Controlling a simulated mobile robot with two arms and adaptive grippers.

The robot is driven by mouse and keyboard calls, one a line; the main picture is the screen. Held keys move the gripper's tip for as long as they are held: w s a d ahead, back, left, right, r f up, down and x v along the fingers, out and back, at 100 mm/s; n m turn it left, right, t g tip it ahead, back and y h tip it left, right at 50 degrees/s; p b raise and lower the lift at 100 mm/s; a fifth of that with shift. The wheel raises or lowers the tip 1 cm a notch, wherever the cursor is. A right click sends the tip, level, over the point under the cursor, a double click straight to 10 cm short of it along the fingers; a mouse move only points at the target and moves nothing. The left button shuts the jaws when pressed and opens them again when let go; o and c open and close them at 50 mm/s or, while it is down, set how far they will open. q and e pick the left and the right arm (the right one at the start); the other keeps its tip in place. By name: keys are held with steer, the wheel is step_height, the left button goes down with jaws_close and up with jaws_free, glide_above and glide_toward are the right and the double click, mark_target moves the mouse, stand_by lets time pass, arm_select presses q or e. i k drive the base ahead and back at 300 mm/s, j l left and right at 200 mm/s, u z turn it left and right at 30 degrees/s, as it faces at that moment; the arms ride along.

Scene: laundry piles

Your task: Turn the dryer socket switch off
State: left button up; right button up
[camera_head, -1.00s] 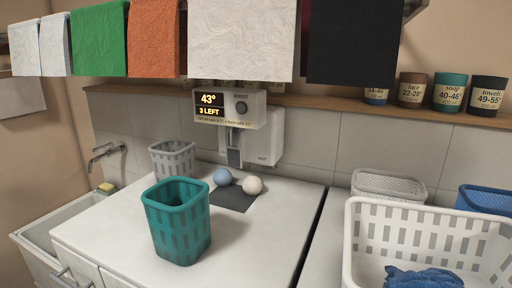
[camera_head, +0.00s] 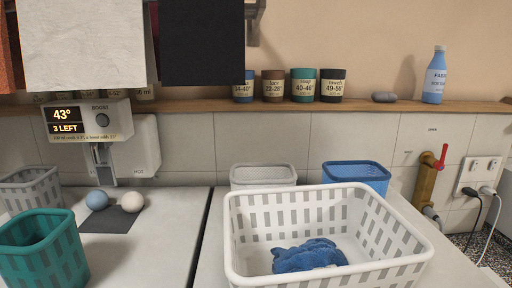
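A white wall socket plate (camera_head: 479,172) is at the far right of the head view, on the tiled wall. Small dark marks show on it, and a white plug (camera_head: 487,190) sits at its lower right. A black cable and a white cable hang below it. Which switch belongs to the dryer, and its position, are too small to tell. Neither of my grippers is in view.
A white laundry basket (camera_head: 236,237) with a blue cloth (camera_head: 308,256) stands on the right worktop. A brass pipe with a red lever (camera_head: 442,157) is left of the socket. A blue basket (camera_head: 357,174) and a grey basket (camera_head: 263,175) stand by the wall.

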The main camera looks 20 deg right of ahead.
mark_target(475, 164)
steer(key=z, duration=2.25)
